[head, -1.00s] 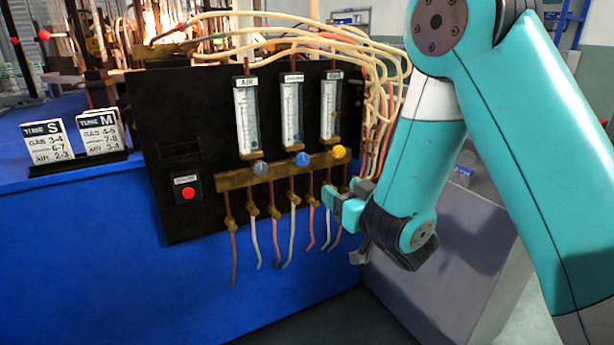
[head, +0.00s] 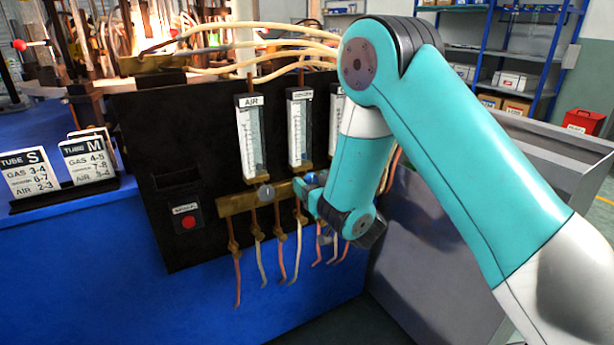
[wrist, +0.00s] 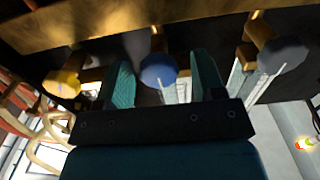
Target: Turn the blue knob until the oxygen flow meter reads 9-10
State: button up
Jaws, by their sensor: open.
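The blue knob (head: 311,178) sits below the middle flow meter (head: 300,128), taken as the oxygen meter; its label and reading are too small to read. In the head view my gripper (head: 304,189) is at the knob and partly covers it. In the wrist view the blue knob (wrist: 158,70) lies between the two teal fingers of my gripper (wrist: 164,80). The fingers are open, with a visible gap on each side of the knob.
The grey knob (head: 266,193) under the AIR meter (head: 251,140) is just left. The yellow knob (wrist: 62,82) is on the other side, hidden in the head view by my arm. Hoses (head: 282,243) hang below the brass bar (head: 236,203).

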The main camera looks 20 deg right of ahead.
jog(key=shift+d, duration=0.1)
jog(key=c, duration=0.9)
